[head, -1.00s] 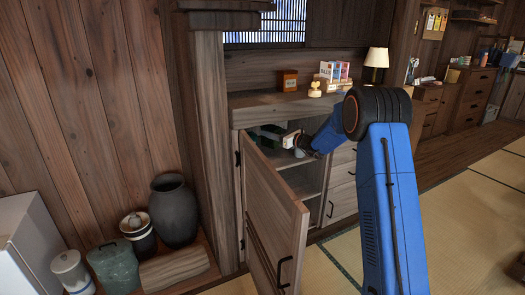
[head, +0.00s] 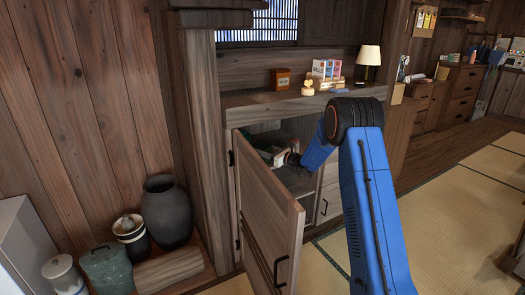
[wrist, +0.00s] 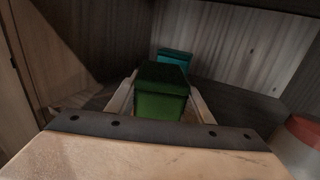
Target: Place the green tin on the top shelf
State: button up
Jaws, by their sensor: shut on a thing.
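The green tin (wrist: 162,92) is held between the two pale fingers of my gripper (wrist: 160,100) in the wrist view, with its dark lid upward. In the head view my gripper (head: 275,155) reaches through the open cabinet door, above the upper shelf (head: 296,184). The tin there is mostly hidden by the door and gripper; only dark green shows beyond the fingers. I cannot tell whether the tin touches the shelf. A teal box (wrist: 174,58) stands behind the tin, near the cabinet's back wall.
The open cabinet door (head: 268,210) stands close left of my arm. A red-and-white round thing (wrist: 302,142) is at the wrist view's right edge. Small goods and a lamp (head: 368,58) stand on the counter (head: 262,103) above. Jars (head: 168,212) stand at lower left.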

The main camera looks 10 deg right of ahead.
jog(key=o, duration=1.4)
jog(key=shift+c, duration=0.2)
jog(key=shift+r, duration=0.15)
jog(key=shift+s+d, duration=0.25)
jog(key=shift+d, duration=0.05)
jog(key=v, duration=1.1)
jog(key=shift+s+d, duration=0.1)
jog(key=shift+s, duration=0.05)
